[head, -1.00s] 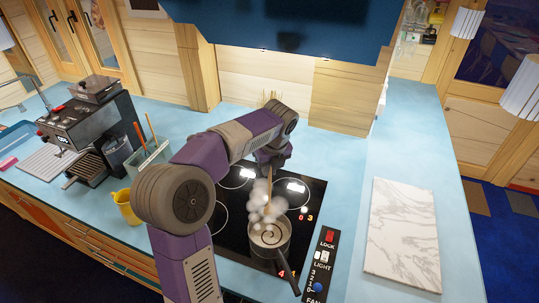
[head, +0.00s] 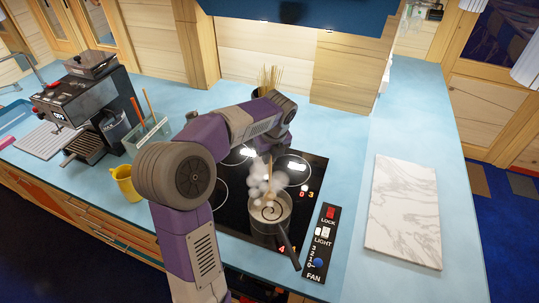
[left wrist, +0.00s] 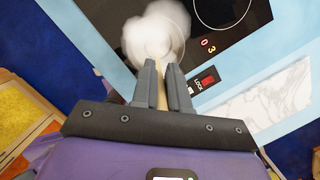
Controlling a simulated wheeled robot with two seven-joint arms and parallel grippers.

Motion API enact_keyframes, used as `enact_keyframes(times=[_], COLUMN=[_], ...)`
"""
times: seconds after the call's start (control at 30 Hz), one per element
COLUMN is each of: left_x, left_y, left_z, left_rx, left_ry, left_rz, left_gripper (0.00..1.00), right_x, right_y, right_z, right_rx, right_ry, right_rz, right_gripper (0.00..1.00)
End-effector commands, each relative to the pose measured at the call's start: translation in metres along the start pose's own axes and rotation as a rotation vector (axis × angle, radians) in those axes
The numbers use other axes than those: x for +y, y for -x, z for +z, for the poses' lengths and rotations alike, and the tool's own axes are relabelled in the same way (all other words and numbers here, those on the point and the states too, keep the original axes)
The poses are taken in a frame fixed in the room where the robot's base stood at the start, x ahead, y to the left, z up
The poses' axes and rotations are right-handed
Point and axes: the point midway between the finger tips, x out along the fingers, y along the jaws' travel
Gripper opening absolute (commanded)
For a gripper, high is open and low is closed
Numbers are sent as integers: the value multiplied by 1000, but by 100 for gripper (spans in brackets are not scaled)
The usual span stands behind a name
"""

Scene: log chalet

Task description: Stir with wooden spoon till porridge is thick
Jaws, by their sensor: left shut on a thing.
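A grey saucepan (head: 282,224) of pale porridge stands on the black hob (head: 232,215), its dark handle pointing towards the front right. A dark spiral marks the porridge surface, and white steam (head: 262,186) rises over it. The wooden spoon (head: 269,169) stands nearly upright above the pan; its lower end is veiled by steam. My left gripper (head: 268,151) is above the pan, partly hidden by my arm in the head view. In the left wrist view its fingers (left wrist: 164,84) are shut on the spoon's handle, and steam covers much of the pan. My right gripper is not in view.
A control panel (head: 320,243) with LOCK, LIGHT and FAN markings lies right of the hob. A marble board (head: 404,212) lies further right. A yellow mug (head: 125,183), a utensil holder (head: 147,136) and a coffee machine (head: 91,108) stand left. Blue counter separates board and hob.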

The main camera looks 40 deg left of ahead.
Motion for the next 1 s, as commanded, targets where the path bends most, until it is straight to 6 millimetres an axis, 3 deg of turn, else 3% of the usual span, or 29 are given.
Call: enact_keyframes(times=[0.63, 1.0], left_x=[0, 0], left_y=[-72, -85], left_z=[-17, -20], left_rx=[0, -1], left_ry=[-1, 0], left_rz=[1, 0], left_gripper=[0, 0], right_x=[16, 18], right_y=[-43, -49], right_z=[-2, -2], right_rx=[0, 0], right_ry=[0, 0], right_rz=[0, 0], right_gripper=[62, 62])
